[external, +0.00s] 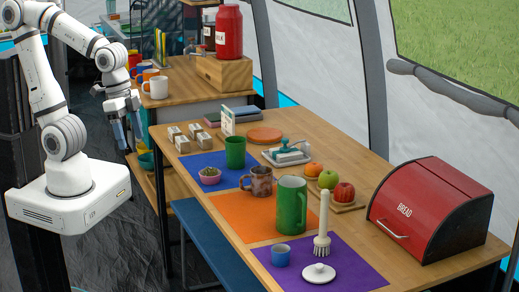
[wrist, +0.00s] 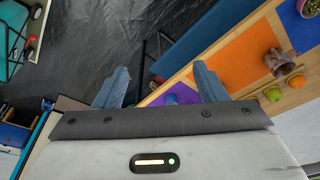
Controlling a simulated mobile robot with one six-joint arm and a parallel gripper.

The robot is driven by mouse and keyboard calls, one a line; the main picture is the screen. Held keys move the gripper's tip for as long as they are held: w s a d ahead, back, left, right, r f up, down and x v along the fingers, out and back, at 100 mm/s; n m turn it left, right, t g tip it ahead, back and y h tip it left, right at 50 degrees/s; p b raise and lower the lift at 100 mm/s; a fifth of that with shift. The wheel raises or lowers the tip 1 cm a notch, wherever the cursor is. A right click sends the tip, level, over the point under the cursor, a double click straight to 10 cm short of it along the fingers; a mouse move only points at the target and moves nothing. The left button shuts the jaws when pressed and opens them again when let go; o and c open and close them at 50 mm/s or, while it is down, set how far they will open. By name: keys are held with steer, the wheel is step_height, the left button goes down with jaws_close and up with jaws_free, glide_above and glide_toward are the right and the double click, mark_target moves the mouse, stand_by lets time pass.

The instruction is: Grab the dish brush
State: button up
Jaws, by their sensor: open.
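The dish brush (external: 322,222) has a long pale handle and bristles at its lower end. In the external view it stands upright, handle up, on the purple mat (external: 350,265) at the front of the table. My gripper (external: 128,138) is open and empty at the left, well away from the brush, beyond the table's left edge and pointing down. In the wrist view the two blue-grey fingers of my gripper (wrist: 160,86) are spread apart. I cannot make out the brush there.
A tall green jug (external: 291,207) stands just left of the brush. A white lid (external: 318,272) and a blue cup (external: 281,255) lie close by. A red bread box (external: 430,208) stands to the right. A blue bench (external: 220,245) runs along the table's left side.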

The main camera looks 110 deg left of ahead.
stand_by(0.3)
steer(key=c, duration=0.4)
steer(key=t+p, duration=0.2)
steer(key=p, duration=0.1)
glide_above(323, 223)
steer(key=s+a, duration=0.1)
steer(key=s, duration=0.2)
step_height(323, 223, down, 10)
steer(key=shift+n, duration=0.4)
steer(key=shift+p+x, duration=1)
steer(key=shift+x, duration=2.55)
